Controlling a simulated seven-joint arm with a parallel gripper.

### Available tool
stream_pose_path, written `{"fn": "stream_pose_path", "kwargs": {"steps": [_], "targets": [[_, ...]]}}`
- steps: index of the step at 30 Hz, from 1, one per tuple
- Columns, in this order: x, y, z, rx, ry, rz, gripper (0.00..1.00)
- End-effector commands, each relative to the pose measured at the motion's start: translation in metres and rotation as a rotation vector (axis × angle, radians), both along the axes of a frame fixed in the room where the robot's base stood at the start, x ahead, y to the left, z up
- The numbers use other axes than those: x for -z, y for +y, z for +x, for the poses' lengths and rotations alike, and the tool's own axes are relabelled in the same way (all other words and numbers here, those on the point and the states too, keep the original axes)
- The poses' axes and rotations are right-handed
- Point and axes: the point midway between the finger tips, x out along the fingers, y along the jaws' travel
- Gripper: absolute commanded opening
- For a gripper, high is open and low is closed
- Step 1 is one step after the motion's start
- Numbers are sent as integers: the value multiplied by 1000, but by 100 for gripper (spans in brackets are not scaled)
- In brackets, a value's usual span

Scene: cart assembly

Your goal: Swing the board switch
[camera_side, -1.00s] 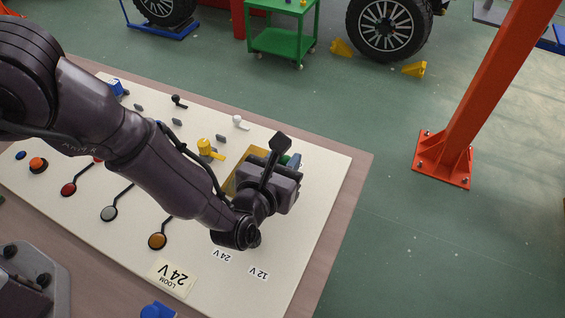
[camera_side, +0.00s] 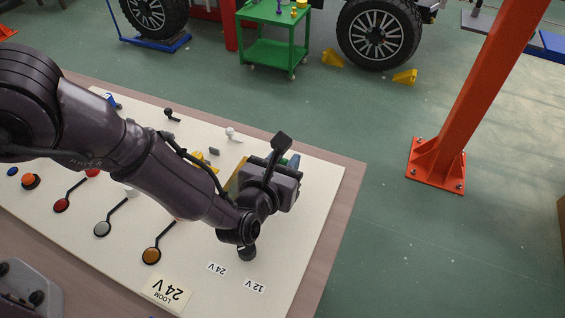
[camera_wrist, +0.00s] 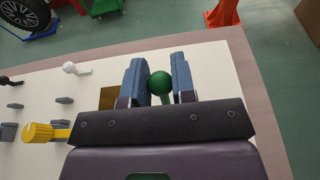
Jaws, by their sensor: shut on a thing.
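My gripper (camera_wrist: 155,82) is shut on a green ball knob (camera_wrist: 160,83), with one blue-grey finger on each side of it. A short green stem shows below the ball. In the side view my gripper (camera_side: 288,162) is over the far right part of the pale board (camera_side: 310,205); its wrist hides most of the knob and the switch base there. A brass-coloured plate (camera_wrist: 107,97) lies just left of the fingers in the wrist view.
A yellow knob (camera_wrist: 38,132) and a white lever (camera_wrist: 76,68) stand left of my gripper. The board's right end is clear. An orange post (camera_side: 480,90) stands beyond.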

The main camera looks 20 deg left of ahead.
Motion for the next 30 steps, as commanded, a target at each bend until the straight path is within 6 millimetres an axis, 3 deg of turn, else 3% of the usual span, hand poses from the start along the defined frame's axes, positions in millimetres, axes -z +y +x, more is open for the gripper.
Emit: {"fn": "stream_pose_path", "kwargs": {"steps": [20,21,25,30], "targets": [[4,0,12,0,-2,0,11],[4,0,12,0,-1,0,26],[4,0,12,0,-1,0,54],[4,0,12,0,0,0,54]]}}
